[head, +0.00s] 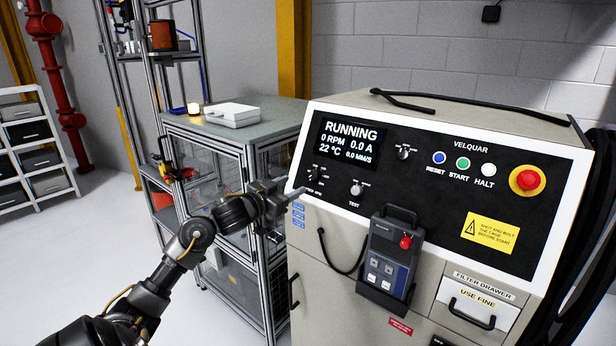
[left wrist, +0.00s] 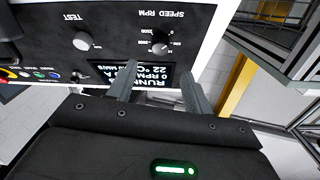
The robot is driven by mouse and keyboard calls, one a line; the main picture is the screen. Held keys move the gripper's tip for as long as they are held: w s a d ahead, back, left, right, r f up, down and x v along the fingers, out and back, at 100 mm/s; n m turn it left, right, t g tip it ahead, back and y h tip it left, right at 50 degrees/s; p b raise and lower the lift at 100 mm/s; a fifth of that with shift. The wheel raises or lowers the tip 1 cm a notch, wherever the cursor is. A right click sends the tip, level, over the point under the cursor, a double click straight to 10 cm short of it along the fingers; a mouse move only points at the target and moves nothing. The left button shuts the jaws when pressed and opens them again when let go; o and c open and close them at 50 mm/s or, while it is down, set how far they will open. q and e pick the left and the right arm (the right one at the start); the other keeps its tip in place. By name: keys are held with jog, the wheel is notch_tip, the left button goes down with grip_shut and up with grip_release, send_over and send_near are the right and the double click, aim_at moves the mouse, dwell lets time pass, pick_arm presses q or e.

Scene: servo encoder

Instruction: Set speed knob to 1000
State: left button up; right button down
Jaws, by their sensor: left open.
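The black speed knob (head: 314,174) sits at the lower left of the control panel, under the display. It also shows in the left wrist view (left wrist: 160,46), upside down, beside the label SPEED RPM and a printed scale; I cannot tell its exact setting. The display (head: 349,142) reads RUNNING, 0 RPM, 0.0 A, 22 °C. My left gripper (head: 292,193) is at the panel's left edge, close to the knob. In the left wrist view its two fingers (left wrist: 158,72) are apart and empty, pointing toward the knob without visibly gripping it. My right gripper is not in view.
A pale TEST knob (head: 357,188) is right of the speed knob. A handheld pendant (head: 390,255) hangs below. Blue, green and white buttons and a red emergency stop (head: 527,180) are at right. A framed cabinet (head: 245,140) stands behind my left arm.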

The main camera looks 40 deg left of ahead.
aim_at(313, 175)
pick_arm(q)
jog(key=w+p, duration=0.2)
jog(key=w, duration=0.5)
jog(key=shift+w+r, duration=0.1)
jog(key=shift+w, duration=0.55)
jog(key=c, duration=1)
jog(key=shift+m, duration=0.4)
